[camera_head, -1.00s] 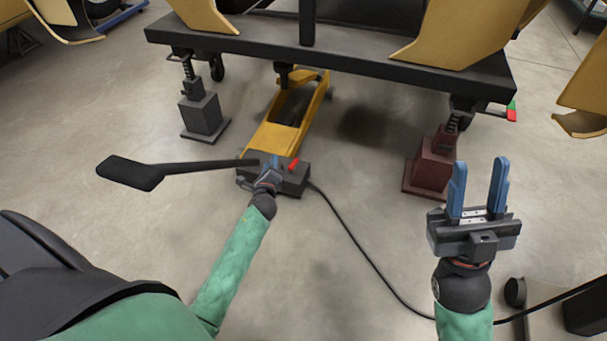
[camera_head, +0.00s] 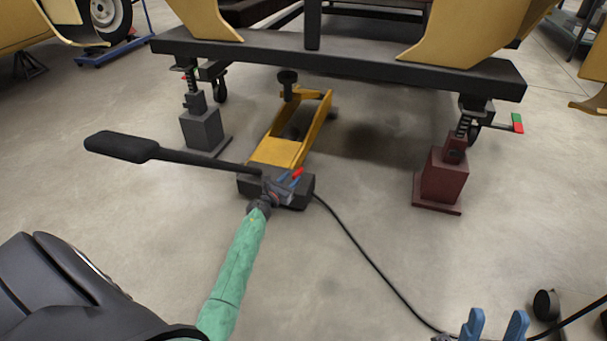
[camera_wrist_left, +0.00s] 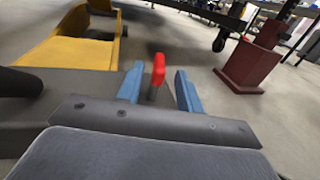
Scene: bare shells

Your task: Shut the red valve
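The red valve (camera_head: 297,172) is a small red lever on the dark end block (camera_head: 304,192) of a yellow floor jack (camera_head: 280,150). In the left wrist view the red valve (camera_wrist_left: 158,70) stands upright between the two blue fingers of my left gripper (camera_wrist_left: 160,88). The fingers are apart, with a visible gap on each side of the valve. In the head view my left gripper (camera_head: 286,182) is at the block, beside the valve, its fingers partly hidden. My right gripper (camera_head: 494,326) is at the bottom edge, blue fingers apart and empty.
The jack's black handle (camera_head: 170,152) extends left above my left arm. A dark beam (camera_head: 350,65) carrying yellow panels spans above the jack, with a grey stand (camera_head: 205,128) and a dark red stand (camera_head: 442,180) under its ends. A black cable (camera_head: 370,260) crosses otherwise open floor.

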